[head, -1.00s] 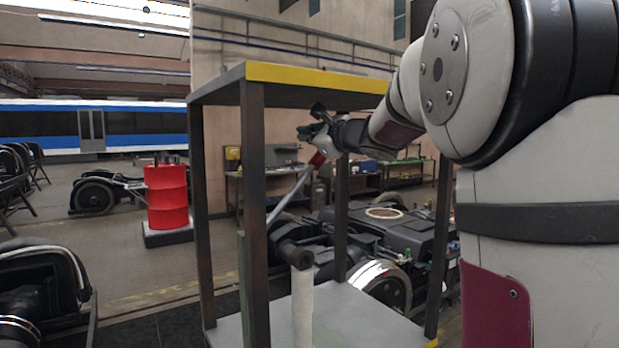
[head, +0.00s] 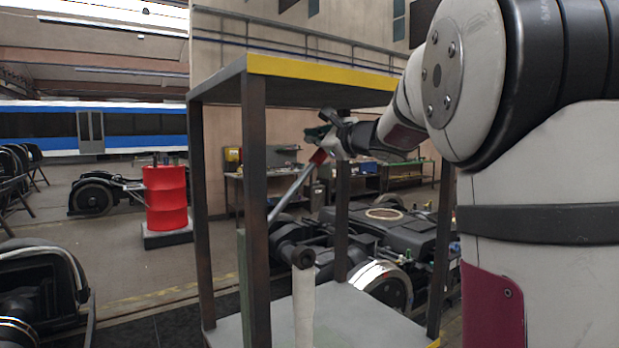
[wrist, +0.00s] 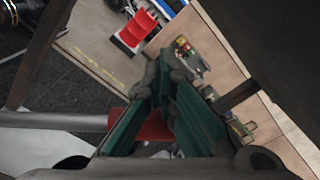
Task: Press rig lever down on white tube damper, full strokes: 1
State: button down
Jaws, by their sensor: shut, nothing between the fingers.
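The rig lever (head: 289,192) is a grey rod with a red grip (head: 319,156), slanting up to the right inside the frame. My gripper (head: 320,124) is at the red grip, shut, with nothing held between its green-padded fingers. In the wrist view, my gripper (wrist: 163,80) lies across the red grip (wrist: 154,128), and the grey rod (wrist: 60,121) runs off to the left. I cannot tell whether the fingers touch the grip. The white tube damper (head: 304,312) stands upright below, with a dark joint at its top; its lower end is cut off.
A workbench lines the back wall.

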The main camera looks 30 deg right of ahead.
jog(key=shift+d+f+b, duration=0.45)
jog(key=shift+d+f, duration=0.1)
jog(key=shift+d, duration=0.2)
jog(key=shift+w+d+f+b, duration=0.1)
jog(key=shift+d+f+b, duration=1.25)
jog(key=shift+d, duration=0.05)
jog(key=shift+f, duration=0.1)
jog(key=shift+d+f+b, duration=1.15)
jog(key=shift+f+b, duration=0.25)
jog(key=shift+b, duration=0.05)
